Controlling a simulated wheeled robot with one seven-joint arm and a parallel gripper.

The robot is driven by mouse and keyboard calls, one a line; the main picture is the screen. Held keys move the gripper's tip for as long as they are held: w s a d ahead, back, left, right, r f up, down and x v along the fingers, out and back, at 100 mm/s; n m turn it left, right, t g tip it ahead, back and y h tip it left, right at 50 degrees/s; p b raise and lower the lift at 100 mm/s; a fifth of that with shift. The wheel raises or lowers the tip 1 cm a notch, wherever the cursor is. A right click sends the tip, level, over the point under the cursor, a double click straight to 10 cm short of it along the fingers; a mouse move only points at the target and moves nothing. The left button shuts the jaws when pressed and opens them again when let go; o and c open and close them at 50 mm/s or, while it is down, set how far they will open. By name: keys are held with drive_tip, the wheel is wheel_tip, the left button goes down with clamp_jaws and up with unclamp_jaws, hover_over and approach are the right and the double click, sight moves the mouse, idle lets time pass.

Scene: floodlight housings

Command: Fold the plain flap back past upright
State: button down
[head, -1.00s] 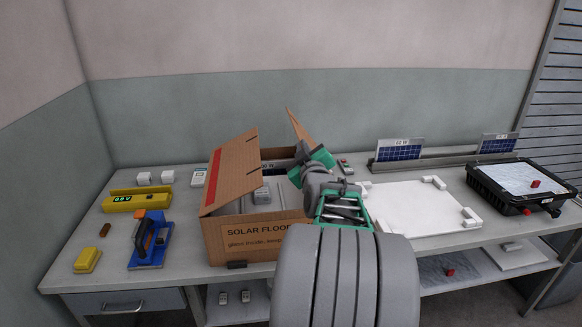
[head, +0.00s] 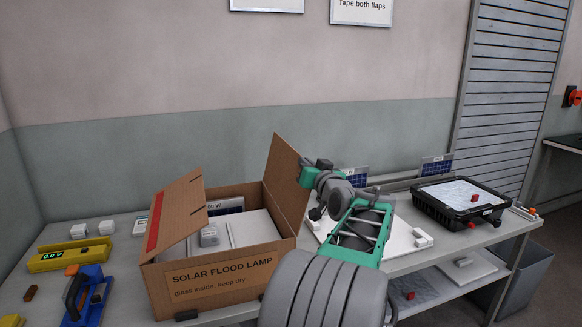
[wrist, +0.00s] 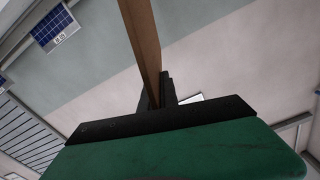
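The cardboard box (head: 222,275) stands open on the bench. Its plain flap (head: 284,180) rises from the right side, close to upright and seemingly leaning a little outward to the right. The other flap (head: 178,215), with a red stripe, stands up at the left, tilted over the opening. My gripper (wrist: 163,92) is at the plain flap, to its right in the head view, where its fingers are hidden. In the wrist view the plain flap (wrist: 145,45) shows edge-on, running down to the dark fingers. Whether they pinch it or only touch it is unclear.
A grey lamp unit (head: 209,234) and pale panels lie in the box. A yellow meter (head: 68,255) and a blue tool (head: 85,295) are at the left. A white board (head: 400,240) and a black tray (head: 462,210) lie right of the box, near my arm.

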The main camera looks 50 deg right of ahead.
drive_tip(key=shift+s+d+f+m, duration=0.25)
drive_tip(key=shift+s+d+m, duration=0.2)
drive_tip(key=shift+d, duration=0.15)
drive_tip(key=shift+s+d+f+m, duration=0.2)
drive_tip(key=shift+s+d+m, duration=0.15)
drive_tip(key=shift+d+m, duration=0.15)
drive_tip(key=c, duration=1.6)
unclamp_jaws()
drive_tip(key=shift+f, duration=0.1)
drive_tip(key=b+v, duration=0.1)
drive_tip(key=v, duration=0.6)
drive_tip(key=shift+s+a, duration=0.2)
drive_tip(key=shift+s, duration=0.05)
